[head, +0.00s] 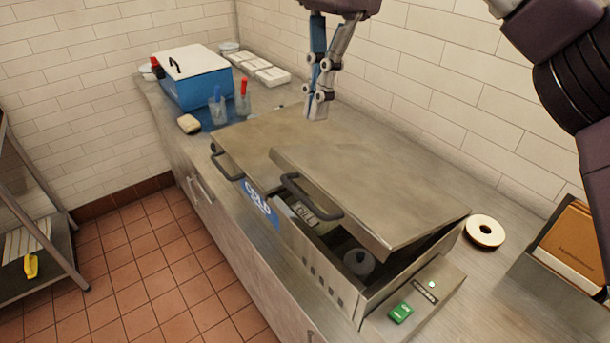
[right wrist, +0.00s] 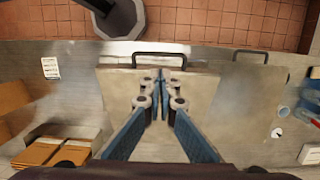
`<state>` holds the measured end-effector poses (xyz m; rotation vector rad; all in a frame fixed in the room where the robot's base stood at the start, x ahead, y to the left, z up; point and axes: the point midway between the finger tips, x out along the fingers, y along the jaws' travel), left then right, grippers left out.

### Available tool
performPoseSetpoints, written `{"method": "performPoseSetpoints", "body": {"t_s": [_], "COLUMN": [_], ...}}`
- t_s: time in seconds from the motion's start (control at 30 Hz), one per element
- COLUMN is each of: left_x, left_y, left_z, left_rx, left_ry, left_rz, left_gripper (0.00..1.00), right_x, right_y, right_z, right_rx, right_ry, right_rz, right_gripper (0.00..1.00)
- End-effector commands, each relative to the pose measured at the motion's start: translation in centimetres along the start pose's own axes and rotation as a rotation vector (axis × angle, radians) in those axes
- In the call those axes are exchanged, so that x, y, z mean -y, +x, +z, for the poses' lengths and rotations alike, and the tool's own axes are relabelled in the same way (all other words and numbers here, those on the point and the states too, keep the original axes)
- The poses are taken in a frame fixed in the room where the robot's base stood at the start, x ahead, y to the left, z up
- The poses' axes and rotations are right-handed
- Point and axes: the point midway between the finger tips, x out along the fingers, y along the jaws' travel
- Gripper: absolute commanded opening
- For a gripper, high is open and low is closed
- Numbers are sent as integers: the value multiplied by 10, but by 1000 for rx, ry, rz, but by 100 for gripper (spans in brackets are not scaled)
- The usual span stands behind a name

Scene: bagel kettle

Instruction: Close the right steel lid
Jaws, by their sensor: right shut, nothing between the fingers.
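The right steel lid (head: 375,190) is partly raised in the head view, its front edge and dark handle (head: 310,196) lifted over a dark gap. Inside the gap a label and a round grey container (head: 358,262) show. The left steel lid (head: 255,135) beside it lies flat. My right gripper (head: 318,105) is shut and empty, above the back side of the lids and apart from them. In the right wrist view my gripper (right wrist: 160,78) points toward the right lid (right wrist: 118,95) and its handle (right wrist: 160,54). My left gripper is not in view.
A blue cooler (head: 195,80), cups and white trays (head: 260,68) stand at the far counter end. A tiled wall runs behind the counter.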

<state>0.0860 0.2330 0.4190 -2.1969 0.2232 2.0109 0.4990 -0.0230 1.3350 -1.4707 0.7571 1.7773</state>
Motion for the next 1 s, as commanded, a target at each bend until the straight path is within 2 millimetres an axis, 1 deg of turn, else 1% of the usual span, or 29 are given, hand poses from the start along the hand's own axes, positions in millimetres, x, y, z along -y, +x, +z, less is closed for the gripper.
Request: {"method": "performPoseSetpoints", "body": {"t_s": [0.03,0.2,0.27,0.4,0.6,0.7,0.8,1.0], "left_x": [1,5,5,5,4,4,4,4], "left_y": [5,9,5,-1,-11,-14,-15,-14], "left_z": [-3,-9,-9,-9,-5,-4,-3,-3], "left_rx": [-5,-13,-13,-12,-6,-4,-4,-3], "left_ry": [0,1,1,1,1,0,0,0], "left_rz": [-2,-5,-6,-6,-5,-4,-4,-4], "left_gripper": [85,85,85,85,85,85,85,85], "right_x": [0,-1,-1,-1,-1,0,0,0], "right_y": [12,42,51,78,109,120,125,128], "right_z": [0,0,0,0,1,1,0,0], "right_rx": [4,6,2,2,3,3,2,2], "right_ry": [-3,-6,-3,-4,-4,-4,-3,-4], "right_rz": [3,2,1,2,0,0,-2,-3], "right_gripper": [0,0,0,0,0,0,0,0]}}
